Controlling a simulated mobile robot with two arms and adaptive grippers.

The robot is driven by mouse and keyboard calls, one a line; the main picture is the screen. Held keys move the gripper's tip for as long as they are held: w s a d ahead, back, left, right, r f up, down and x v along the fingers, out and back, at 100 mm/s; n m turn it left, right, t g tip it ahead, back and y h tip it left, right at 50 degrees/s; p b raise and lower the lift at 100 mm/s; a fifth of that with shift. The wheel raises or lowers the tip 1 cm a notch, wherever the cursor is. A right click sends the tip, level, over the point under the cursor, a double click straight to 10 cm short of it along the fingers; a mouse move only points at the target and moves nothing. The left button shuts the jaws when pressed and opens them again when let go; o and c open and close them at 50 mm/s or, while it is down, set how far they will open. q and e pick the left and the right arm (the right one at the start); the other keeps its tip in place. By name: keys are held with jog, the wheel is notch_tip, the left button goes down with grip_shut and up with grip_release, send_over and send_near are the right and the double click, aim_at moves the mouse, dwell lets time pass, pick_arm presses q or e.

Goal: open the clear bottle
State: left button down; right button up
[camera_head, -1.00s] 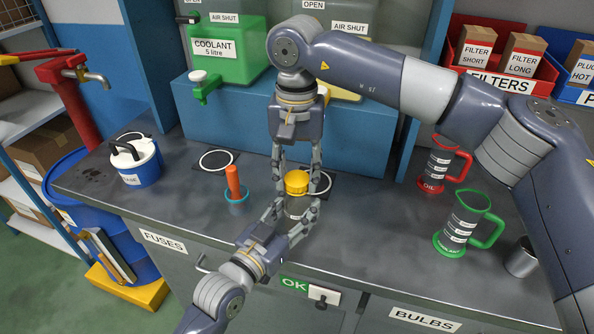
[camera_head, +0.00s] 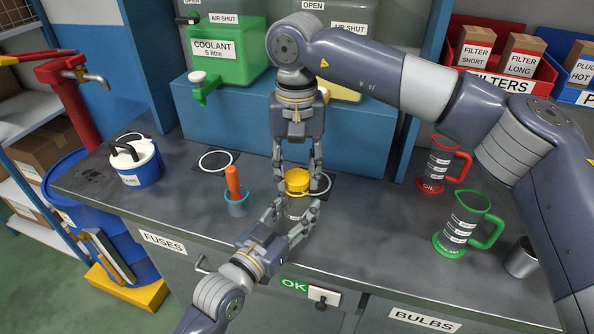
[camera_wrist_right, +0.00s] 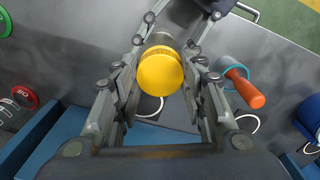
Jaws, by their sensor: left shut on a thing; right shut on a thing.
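The clear bottle (camera_head: 295,208) stands upright on the grey bench in the head view, with a yellow cap (camera_head: 297,181) on top. My left gripper (camera_head: 294,212) is shut around the bottle's body from the front. My right gripper (camera_head: 297,178) comes from above and is shut on the yellow cap. In the right wrist view the yellow cap (camera_wrist_right: 160,72) sits between the fingers of my right gripper (camera_wrist_right: 160,82). Most of the bottle's body is hidden by fingers and cap.
An orange-handled tool in a teal cup (camera_head: 237,205) stands just left of the bottle. A blue-and-white container (camera_head: 136,163) is farther left. Red (camera_head: 440,165) and green (camera_head: 462,225) jugs and a metal cup (camera_head: 522,258) stand right. A blue ledge with tanks lies behind.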

aim_at(297, 177)
jog(key=shift+r, duration=0.9)
jog(key=shift+r, duration=2)
pick_arm(q)
jog(key=c, duration=0.8)
grip_release()
jog(key=shift+s+a, duration=0.1)
